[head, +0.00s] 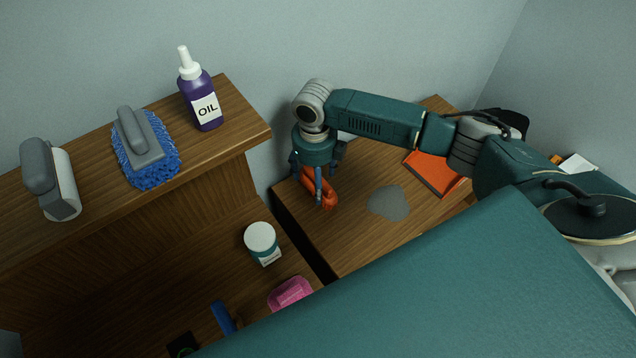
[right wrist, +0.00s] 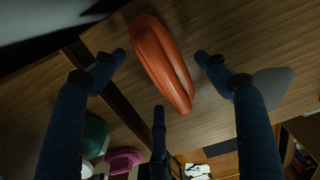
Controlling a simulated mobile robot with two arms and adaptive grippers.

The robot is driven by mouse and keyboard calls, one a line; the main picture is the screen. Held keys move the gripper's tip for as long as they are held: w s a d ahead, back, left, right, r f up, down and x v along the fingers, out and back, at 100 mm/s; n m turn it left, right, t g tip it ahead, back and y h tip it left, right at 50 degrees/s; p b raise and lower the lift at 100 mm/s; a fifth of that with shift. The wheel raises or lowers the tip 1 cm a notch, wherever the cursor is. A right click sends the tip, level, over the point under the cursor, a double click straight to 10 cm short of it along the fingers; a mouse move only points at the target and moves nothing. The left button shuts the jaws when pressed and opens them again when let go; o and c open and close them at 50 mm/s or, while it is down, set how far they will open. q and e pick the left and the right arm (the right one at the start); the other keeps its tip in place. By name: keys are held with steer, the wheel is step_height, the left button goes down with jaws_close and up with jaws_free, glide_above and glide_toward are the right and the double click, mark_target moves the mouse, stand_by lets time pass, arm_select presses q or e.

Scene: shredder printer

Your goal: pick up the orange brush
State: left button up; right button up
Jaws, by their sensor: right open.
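The orange brush (head: 329,193) lies on the lower wooden table, near its left edge and partly hidden by my right gripper. My right gripper (head: 318,186) points down over it, coming in from the right. In the right wrist view the brush (right wrist: 161,62) lies between the spread fingers of the gripper (right wrist: 160,68). The fingers are open, with a visible gap on each side of the brush. My left gripper is not in view.
An orange dustpan (head: 436,174) and a grey patch (head: 388,203) are on the same table. A gap separates it from the desk with a white-lidded jar (head: 262,242) and pink object (head: 289,293). An oil bottle (head: 202,98) and blue brush (head: 146,152) stand on the raised shelf.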

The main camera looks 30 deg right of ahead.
steer(key=shift+f, duration=0.75)
steer(key=shift+c, duration=1.1)
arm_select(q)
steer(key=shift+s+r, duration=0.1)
arm_select(e)
steer(key=c, duration=1.2)
steer(key=shift+o, duration=0.2)
arm_select(q)
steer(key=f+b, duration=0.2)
steer(key=b, duration=0.1)
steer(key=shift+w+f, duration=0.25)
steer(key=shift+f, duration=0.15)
arm_select(e)
step_height(320, 180, up, 20)
steer(key=shift+r, duration=0.1)
steer(key=shift+c, duration=0.2)
